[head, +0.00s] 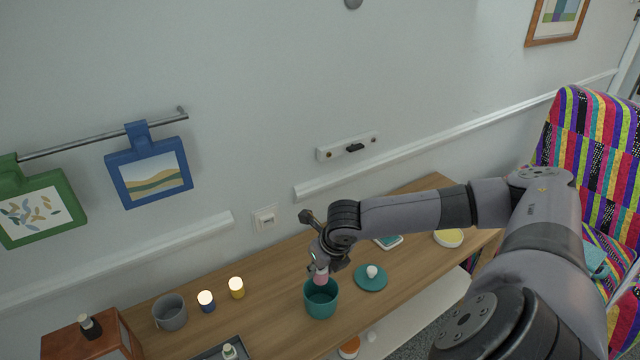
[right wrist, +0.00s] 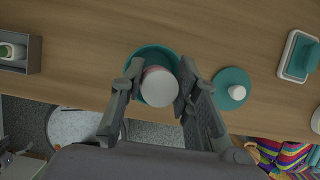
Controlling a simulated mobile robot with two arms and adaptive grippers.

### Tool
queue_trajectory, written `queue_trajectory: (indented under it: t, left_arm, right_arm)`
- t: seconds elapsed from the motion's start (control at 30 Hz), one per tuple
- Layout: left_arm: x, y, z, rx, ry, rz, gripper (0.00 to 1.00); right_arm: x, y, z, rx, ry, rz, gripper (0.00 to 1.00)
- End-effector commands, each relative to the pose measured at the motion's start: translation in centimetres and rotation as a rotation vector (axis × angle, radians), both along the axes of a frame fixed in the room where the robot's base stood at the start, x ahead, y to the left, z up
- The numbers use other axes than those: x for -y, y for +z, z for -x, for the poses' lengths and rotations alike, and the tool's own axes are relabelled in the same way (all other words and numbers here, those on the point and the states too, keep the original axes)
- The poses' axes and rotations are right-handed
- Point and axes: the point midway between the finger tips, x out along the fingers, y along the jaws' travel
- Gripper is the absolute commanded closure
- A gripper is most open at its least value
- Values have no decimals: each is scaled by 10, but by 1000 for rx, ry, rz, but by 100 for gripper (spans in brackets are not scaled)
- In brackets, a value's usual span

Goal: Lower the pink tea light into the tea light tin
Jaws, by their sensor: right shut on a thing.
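The teal tea light tin (head: 320,309) stands open and upright on the wooden table, and its rim also shows in the right wrist view (right wrist: 136,58). My right gripper (head: 324,266) is shut on the pink tea light (head: 321,275), at the tin's mouth. In the right wrist view the tea light (right wrist: 158,88) sits between the two fingers and overlaps the tin's opening, covering much of its inside. I cannot tell whether its lower edge is below the rim. My left gripper is not in view.
A teal lid with a white knob (head: 371,282) lies right of the tin. The table's front edge is close.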

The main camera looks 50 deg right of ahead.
Motion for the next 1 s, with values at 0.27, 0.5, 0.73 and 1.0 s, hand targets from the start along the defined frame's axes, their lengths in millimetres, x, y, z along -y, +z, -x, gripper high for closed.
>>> queue_trajectory:
  t: [0.27,0.5,0.73,1.0]
  left_arm:
    - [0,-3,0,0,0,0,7]
    - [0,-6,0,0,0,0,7]
    - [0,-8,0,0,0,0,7]
    - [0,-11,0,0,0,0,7]
  right_arm:
    - [0,-15,0,1,0,-1,99]
    - [0,-27,0,0,0,0,99]
    - [0,-39,0,0,0,-1,99]
    - [0,-52,0,-1,0,0,99]
